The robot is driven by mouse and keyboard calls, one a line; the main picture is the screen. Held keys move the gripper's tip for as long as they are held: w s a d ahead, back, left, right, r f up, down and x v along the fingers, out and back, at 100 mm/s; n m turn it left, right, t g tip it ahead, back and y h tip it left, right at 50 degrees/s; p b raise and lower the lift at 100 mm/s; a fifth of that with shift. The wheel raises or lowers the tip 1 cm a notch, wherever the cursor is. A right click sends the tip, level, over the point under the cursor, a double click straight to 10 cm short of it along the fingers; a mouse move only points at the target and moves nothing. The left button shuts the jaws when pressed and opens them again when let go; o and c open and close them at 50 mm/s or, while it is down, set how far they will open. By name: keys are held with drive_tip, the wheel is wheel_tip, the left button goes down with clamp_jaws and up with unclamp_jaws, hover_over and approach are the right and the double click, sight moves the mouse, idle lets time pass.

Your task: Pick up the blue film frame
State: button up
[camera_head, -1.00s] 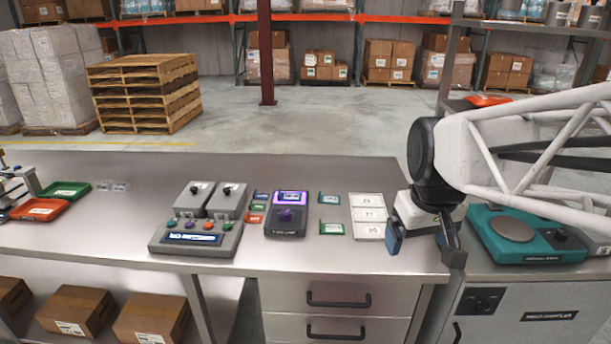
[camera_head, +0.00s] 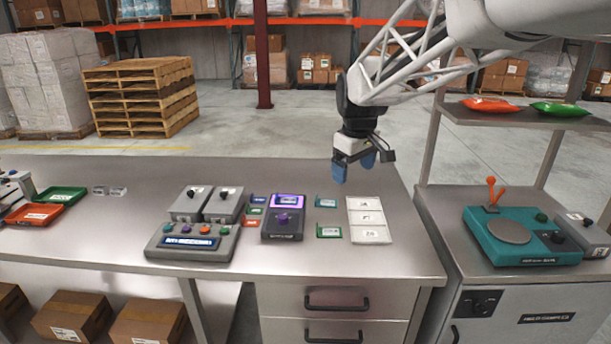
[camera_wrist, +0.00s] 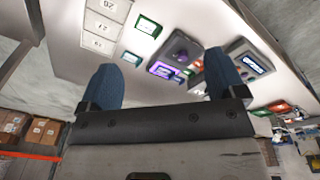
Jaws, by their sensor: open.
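The blue film frame (camera_head: 259,198) is a small flat piece lying on the steel bench, just left of the purple-lit device (camera_head: 284,218). It is at the back of a short column, with a green frame (camera_head: 256,210) and a red frame (camera_head: 254,223) in front of it. My gripper (camera_head: 354,168) is open and empty, with blue fingers, raised above the bench to the right of the blue frame. In the wrist view my open gripper (camera_wrist: 163,80) frames the purple-lit device between its fingers; the blue frame cannot be told apart clearly there.
A teal frame (camera_head: 326,202) and another green frame (camera_head: 329,232) lie right of the device, beside a white three-cell tray (camera_head: 352,219). A grey button console (camera_head: 193,242) stands to the left. A teal scale (camera_head: 525,235) stands on the right cabinet. Bare bench lies behind the column.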

drive_tip(key=w+a+f+n, duration=0.3)
drive_tip(key=w+a, duration=0.2)
drive_tip(key=w, duration=0.5)
drive_tip(key=n+g, duration=0.1)
drive_tip(key=n, duration=0.5)
approach(278, 200)
drive_tip(key=shift+w+a+r, duration=0.3)
drive_tip(key=shift+w+a, duration=0.1)
drive_tip(key=shift+a, duration=0.1)
drive_tip(key=shift+w+a+f+n, duration=0.1)
drive_tip(key=shift+a+f+n, duration=0.05)
drive_tip(key=shift+n, duration=0.15)
drive_tip(key=shift+f, duration=0.15)
drive_tip(key=shift+f, duration=1.2)
drive_tip(key=shift+f, duration=0.1)
drive_tip(key=shift+f, duration=2.45)
